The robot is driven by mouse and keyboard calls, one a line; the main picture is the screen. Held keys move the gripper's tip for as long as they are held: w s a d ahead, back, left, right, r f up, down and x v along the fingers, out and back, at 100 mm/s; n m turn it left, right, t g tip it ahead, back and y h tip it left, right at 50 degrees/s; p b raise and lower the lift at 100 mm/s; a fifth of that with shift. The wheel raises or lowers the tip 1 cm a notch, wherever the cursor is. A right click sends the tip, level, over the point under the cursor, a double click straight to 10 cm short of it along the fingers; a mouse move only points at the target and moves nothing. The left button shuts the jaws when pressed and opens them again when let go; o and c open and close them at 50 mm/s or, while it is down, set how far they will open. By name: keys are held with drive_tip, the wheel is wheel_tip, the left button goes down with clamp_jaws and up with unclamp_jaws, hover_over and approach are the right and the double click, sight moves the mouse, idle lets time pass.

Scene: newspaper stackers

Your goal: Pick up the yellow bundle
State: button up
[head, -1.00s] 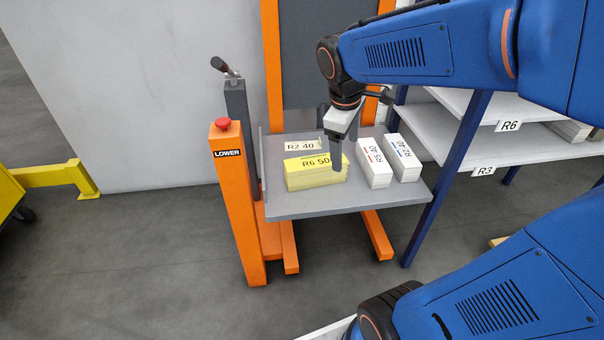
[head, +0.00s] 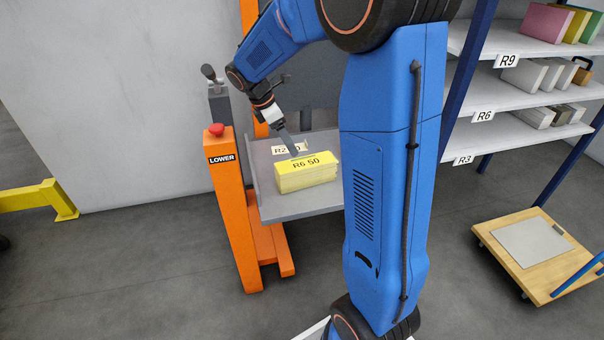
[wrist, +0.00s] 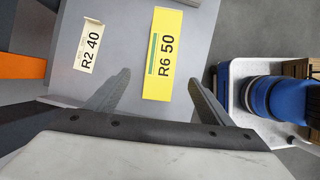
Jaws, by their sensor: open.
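The yellow bundle (head: 307,177), marked R6 50, lies flat on the grey platform (head: 300,208) of the orange lifter. In the wrist view the yellow bundle (wrist: 163,52) is a long strip ahead of my gripper (wrist: 158,78). The near end of the strip reaches between the tips of the two spread fingers.
A pale R2 40 piece (head: 287,149) lies behind the yellow bundle, to its left in the wrist view (wrist: 89,46). My arm hides the platform's right side. The orange post (head: 235,210) stands left. Shelves (head: 520,85) and a wooden cart (head: 535,250) are right.

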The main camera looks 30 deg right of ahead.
sight(300, 163)
drive_tip(key=x, duration=1.1)
drive_tip(key=shift+f, duration=0.1)
drive_tip(key=shift+x, duration=2.6)
drive_tip(key=shift+s+d, duration=0.1)
drive_tip(key=shift+s, duration=0.05)
clamp_jaws()
